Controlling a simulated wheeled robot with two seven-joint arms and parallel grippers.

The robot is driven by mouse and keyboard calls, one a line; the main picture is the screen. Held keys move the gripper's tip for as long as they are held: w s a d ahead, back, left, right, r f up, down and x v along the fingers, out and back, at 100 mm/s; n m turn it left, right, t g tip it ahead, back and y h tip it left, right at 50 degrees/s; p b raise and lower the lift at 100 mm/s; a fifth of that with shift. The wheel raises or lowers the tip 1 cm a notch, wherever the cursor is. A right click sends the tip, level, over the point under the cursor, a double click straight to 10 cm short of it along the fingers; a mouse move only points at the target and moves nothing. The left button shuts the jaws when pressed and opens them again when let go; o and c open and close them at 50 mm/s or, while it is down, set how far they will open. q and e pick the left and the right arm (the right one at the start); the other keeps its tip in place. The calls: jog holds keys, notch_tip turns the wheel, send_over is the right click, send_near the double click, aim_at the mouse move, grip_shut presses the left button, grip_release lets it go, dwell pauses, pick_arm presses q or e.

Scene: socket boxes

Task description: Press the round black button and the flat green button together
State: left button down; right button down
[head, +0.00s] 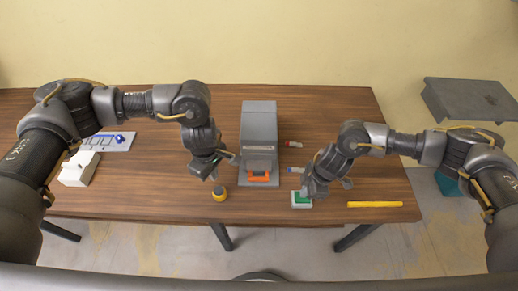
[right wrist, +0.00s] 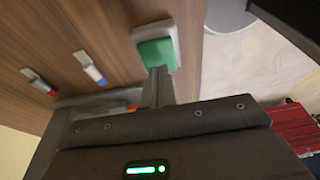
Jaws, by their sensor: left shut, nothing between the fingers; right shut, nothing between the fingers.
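The round button unit (head: 219,195) has a yellow base and stands near the table's front edge, left of the grey box; its top looks dark and is too small to make out well. My left gripper (head: 213,178) is shut and empty, pointing down just above and behind it. The flat green button (head: 302,199) sits in a white base near the front edge, right of the grey box. My right gripper (head: 304,194) is shut and empty at the green button, partly covering it. In the right wrist view its fingertips (right wrist: 158,71) overlap the green pad's edge (right wrist: 156,52); I cannot tell whether they touch.
A grey box (head: 259,125) with an orange handle (head: 259,176) stands between my grippers. A yellow bar (head: 375,204) lies right of the green button. Red (head: 293,144) and blue-tipped (head: 296,170) small pieces lie behind it. A white box (head: 78,169) is at far left.

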jog(key=shift+a+p+v, duration=0.2)
jog(key=shift+p+v, duration=0.6)
jog(key=shift+v, duration=0.05)
jog(key=shift+a+p+v, duration=0.2)
jog(key=shift+p+v, duration=0.6)
jog(key=shift+v, duration=0.05)
jog(key=shift+a+p+v, duration=0.2)
jog(key=shift+p+v, duration=0.6)
jog(key=shift+r, duration=0.15)
